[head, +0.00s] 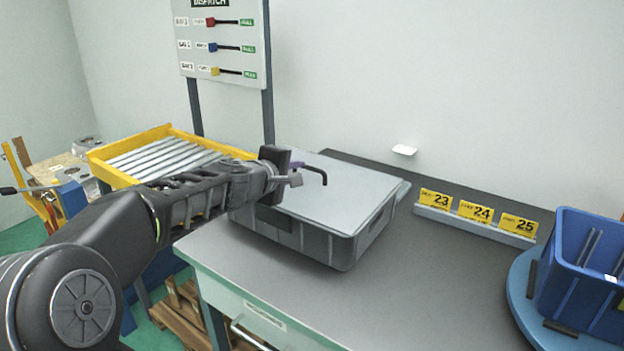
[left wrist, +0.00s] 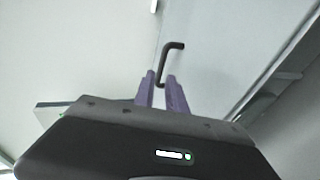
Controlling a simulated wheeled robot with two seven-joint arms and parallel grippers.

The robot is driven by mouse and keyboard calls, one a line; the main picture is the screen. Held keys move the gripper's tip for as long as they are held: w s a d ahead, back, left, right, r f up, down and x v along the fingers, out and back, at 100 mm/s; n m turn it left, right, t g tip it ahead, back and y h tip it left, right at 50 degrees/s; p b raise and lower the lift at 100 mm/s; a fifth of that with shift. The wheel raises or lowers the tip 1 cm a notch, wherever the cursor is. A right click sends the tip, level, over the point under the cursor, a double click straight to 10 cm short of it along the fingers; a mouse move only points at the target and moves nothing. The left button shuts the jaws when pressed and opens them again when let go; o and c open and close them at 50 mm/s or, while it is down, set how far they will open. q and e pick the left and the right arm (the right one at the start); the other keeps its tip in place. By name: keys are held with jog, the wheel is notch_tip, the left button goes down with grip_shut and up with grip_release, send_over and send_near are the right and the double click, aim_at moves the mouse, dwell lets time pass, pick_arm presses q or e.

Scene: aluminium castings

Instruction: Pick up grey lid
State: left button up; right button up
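The grey lid (head: 338,187) lies flat on a dark grey crate (head: 346,247) on the workbench. A black bent handle (head: 314,170) stands up from the lid. My left gripper (head: 297,167) is over the lid at the handle, with its purple fingers partly hidden by the gripper body. In the left wrist view the left gripper (left wrist: 160,76) has its two purple fingers a little apart, with the near end of the handle (left wrist: 164,66) between the tips. I see no clear contact with it. My right gripper is not in view.
The grey workbench (head: 420,305) is clear in front of the crate. A blue bin (head: 582,275) stands on a round blue stand at right. Yellow number cards (head: 475,212) line the back. A yellow tray (head: 124,145) is behind my left arm.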

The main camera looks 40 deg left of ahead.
aim_at(309, 169)
pick_arm(q)
jog(key=shift+w, duration=0.15)
jog(key=shift+x, duration=1.3)
jog(key=x, duration=0.5)
jog(key=shift+f, duration=0.2)
jog(key=shift+c, duration=0.3)
grip_shut()
dwell(0.5)
